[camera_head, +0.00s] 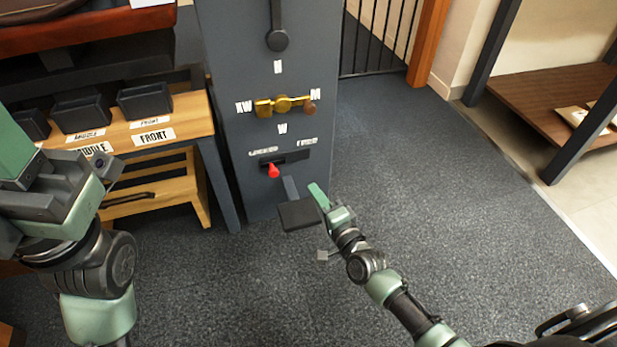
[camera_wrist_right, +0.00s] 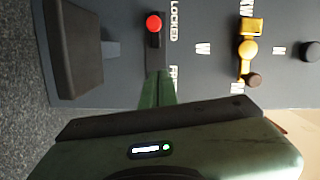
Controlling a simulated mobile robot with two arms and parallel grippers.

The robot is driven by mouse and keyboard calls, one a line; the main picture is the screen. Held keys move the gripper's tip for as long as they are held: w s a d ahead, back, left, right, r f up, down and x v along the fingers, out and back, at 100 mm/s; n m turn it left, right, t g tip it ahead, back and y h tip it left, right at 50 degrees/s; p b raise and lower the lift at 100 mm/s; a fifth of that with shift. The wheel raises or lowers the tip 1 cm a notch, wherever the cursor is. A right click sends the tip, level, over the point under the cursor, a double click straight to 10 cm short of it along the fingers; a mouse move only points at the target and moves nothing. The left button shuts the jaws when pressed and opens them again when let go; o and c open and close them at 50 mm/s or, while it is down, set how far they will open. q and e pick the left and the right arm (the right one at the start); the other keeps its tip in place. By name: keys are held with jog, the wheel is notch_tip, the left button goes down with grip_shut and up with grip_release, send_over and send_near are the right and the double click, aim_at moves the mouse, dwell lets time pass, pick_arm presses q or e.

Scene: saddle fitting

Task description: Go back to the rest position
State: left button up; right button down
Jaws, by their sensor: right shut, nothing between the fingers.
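My right gripper (camera_head: 318,195) is shut and empty. It is just in front of the grey column (camera_head: 235,95), low and to the right of the red knob (camera_head: 273,170). In the right wrist view its green fingers (camera_wrist_right: 157,88) point at the column face, near the red knob (camera_wrist_right: 153,24), with a visible gap at the knob. The knob is at the LOCKED end of its slot. My left arm's hand (camera_head: 60,190) is at the left edge, and its fingertips cannot be made out.
A dark pedal-like pad (camera_head: 298,214) sticks out from the column beside my right gripper. A brass handle (camera_head: 283,105) and a black knob (camera_head: 277,40) are higher up. A wooden bench (camera_head: 190,120) with dark bins stands left. The carpet (camera_head: 430,180) at right is clear.

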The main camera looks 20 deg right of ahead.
jog(key=shift+s+d, duration=0.1)
jog(key=shift+s, duration=0.4)
